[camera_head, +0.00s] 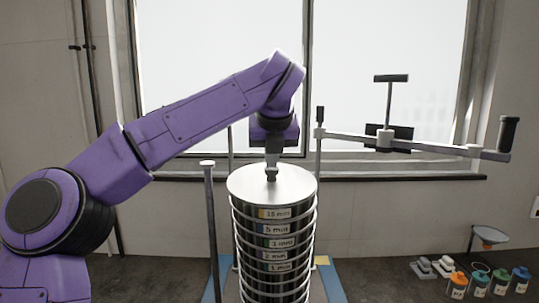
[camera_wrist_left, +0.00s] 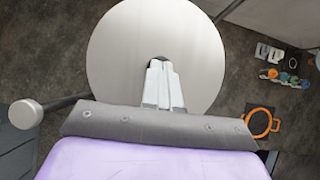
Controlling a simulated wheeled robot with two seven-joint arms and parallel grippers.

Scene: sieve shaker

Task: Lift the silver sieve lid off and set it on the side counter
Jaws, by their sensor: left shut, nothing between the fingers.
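The silver sieve lid (camera_head: 245,186) is a round flat disc on top of the sieve stack (camera_head: 278,243), level and in place. The stack has several labelled sieves. My left gripper (camera_head: 271,173) points straight down at the middle of the lid. Its fingers are shut with nothing between them. In the left wrist view, the fingertips (camera_wrist_left: 158,68) lie over the centre of the lid (camera_wrist_left: 120,45). A small dark part shows at the fingertips, mostly hidden by them. My right gripper is not in view.
A clamp bar (camera_head: 435,146) with handles is swung out to the right, above lid height. Upright rods (camera_head: 211,230) stand beside the stack. Several coloured-lid bottles (camera_head: 480,280) and a funnel (camera_head: 489,237) are at the lower right on a dark surface (camera_head: 385,270), partly clear near the stack.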

